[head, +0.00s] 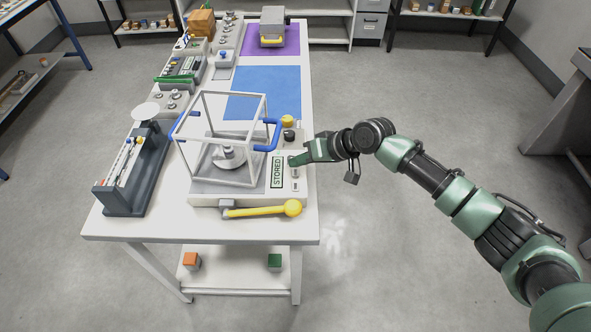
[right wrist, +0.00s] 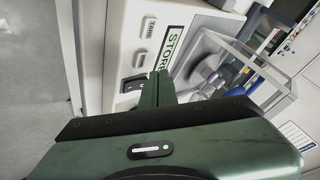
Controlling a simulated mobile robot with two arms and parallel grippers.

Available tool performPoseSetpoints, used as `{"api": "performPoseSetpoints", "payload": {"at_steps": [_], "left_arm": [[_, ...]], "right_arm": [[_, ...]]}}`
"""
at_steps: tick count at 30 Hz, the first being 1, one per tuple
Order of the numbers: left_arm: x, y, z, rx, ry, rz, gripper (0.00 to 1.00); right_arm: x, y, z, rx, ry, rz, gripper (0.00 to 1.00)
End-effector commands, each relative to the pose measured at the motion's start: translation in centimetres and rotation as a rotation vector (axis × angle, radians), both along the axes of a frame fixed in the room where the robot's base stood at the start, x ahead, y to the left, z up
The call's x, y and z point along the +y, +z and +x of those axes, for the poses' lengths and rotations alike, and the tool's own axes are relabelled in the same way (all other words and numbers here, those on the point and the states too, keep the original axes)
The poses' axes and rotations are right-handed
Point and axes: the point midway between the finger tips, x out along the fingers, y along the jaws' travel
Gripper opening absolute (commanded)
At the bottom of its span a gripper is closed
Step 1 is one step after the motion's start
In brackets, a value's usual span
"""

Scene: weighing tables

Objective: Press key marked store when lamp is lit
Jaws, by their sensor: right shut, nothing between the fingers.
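The balance (head: 205,188) stands at the near end of the white table, with a clear framed draft case (head: 178,135) over its pan. Its display (head: 277,172) reads STORED; the display also shows in the right wrist view (right wrist: 176,48). A yellow-orange lamp (head: 288,121) sits at the panel's far end; whether it is lit is hard to tell. In the wrist view a key marked TARE (right wrist: 148,27), another pale key (right wrist: 139,55) and a black rocker switch (right wrist: 133,83) show. My right gripper (head: 291,161) is shut and empty, fingertips over the key panel; contact is unclear. My left gripper is out of view.
A blue mat (head: 265,92) and a purple mat (head: 286,44) lie farther back. Floor right of the table is clear.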

Motion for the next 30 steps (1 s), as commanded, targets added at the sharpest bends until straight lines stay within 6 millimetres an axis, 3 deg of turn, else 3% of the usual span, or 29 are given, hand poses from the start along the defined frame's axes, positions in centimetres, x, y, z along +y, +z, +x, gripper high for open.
{"api": "performPoseSetpoints", "payload": {"at_steps": [3,11,30], "left_arm": [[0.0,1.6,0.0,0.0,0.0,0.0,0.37],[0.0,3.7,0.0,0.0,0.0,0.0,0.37],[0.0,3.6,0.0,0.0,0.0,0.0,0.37]], "right_arm": [[0.0,1.8,0.0,-0.001,0.0,0.001,0.0],[0.0,4.1,0.0,0.001,0.001,0.0,0.0],[0.0,4.1,0.0,0.0,0.0,0.0,0.0]]}}
